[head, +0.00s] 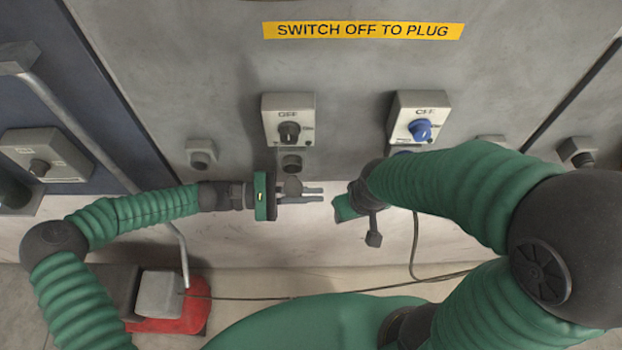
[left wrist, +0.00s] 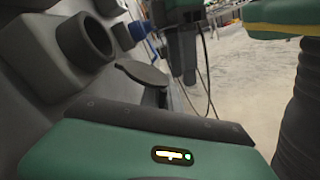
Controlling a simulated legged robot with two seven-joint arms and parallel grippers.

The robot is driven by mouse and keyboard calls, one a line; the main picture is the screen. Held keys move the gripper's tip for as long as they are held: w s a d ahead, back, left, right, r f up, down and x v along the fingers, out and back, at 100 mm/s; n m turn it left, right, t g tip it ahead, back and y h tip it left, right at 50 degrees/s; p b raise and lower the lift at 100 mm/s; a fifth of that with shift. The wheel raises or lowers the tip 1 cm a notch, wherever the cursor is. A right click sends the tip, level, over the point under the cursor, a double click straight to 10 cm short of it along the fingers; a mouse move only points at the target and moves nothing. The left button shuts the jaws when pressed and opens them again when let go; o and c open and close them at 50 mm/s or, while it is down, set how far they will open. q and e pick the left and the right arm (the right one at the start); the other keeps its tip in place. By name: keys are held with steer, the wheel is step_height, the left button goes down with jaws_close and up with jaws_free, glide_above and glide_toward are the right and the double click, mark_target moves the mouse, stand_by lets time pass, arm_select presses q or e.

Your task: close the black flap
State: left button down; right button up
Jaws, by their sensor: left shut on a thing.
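The black flap (head: 293,187) is a small round lid below the dark round socket (head: 291,163) under the left switch box. The flap stands away from the socket, whose mouth is uncovered. In the left wrist view the flap (left wrist: 142,73) sticks out beside the open socket (left wrist: 85,40). The exact contact is hidden in the left wrist view. My right gripper (head: 355,222) is to the right, below the right switch box; its fingers are partly hidden by its own arm.
The left switch box (head: 289,118) has a black knob, and the right switch box (head: 418,118) has a blue knob. A thin cable (head: 413,245) hangs near my right gripper and runs along the floor. A red base (head: 187,310) with a grey block stands lower left.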

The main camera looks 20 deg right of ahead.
arm_select(q)
step_height(320, 180, up, 9)
steer(key=s+n+p, duration=0.1)
steer(key=n+p, duration=1.5)
steer(key=n, duration=0.8)
steer(key=shift+s+a, duration=0.3)
steer(key=shift+a, duration=0.05)
steer(key=shift+n, duration=0.3)
steer(key=c, duration=1.8)
jaws_free()
steer(key=shift+o, duration=1.1)
steer(key=shift+w, duration=0.2)
steer(key=shift+r, duration=0.1)
